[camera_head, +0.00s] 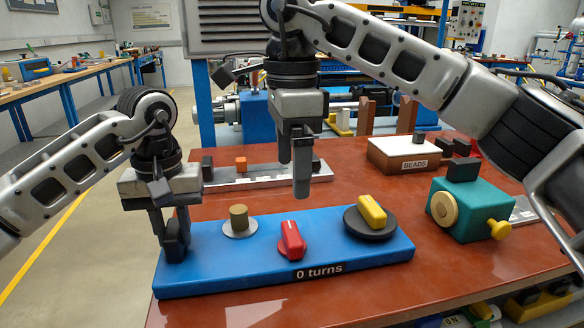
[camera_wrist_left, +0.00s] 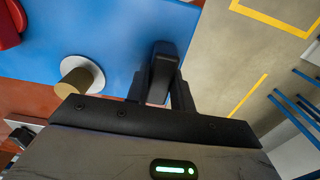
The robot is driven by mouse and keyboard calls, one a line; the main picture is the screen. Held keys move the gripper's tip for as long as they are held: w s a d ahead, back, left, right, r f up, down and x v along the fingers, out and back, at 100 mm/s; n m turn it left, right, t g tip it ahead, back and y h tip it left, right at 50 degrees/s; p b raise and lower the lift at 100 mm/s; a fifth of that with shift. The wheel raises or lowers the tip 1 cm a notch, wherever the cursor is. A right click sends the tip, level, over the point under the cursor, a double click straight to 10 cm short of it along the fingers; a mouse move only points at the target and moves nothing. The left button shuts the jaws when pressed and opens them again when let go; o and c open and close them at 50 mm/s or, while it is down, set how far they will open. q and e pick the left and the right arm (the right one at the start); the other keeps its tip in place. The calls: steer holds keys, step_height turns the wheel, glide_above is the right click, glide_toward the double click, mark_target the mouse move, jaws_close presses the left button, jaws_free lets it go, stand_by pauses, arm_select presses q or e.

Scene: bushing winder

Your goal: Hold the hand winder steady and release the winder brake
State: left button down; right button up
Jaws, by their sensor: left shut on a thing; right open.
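The hand winder is a long blue base (camera_head: 330,252) on the red-brown table, labelled "0 turns". It bears a brass-coloured bushing (camera_head: 239,217) on a pale disc, a red lever knob (camera_head: 291,240), which looks like the brake, and a yellow handle (camera_head: 371,211) on a black disc. My left gripper (camera_head: 172,243) is shut on a dark block at the base's left end. The left wrist view shows this dark block (camera_wrist_left: 161,72) between the fingers, with the bushing (camera_wrist_left: 78,77) beside it. My right gripper (camera_head: 297,176) is open and empty above the base, behind the red knob.
A teal box (camera_head: 468,209) with a round wooden knob and a yellow knob stands at the right. A box labelled BEADS (camera_head: 404,157) stands behind. A metal rail (camera_head: 240,179) with small blocks lies behind the base. Bare table shows in front of the base.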

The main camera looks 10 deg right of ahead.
arm_select(q)
steer(key=c, duration=1.1)
jaws_free()
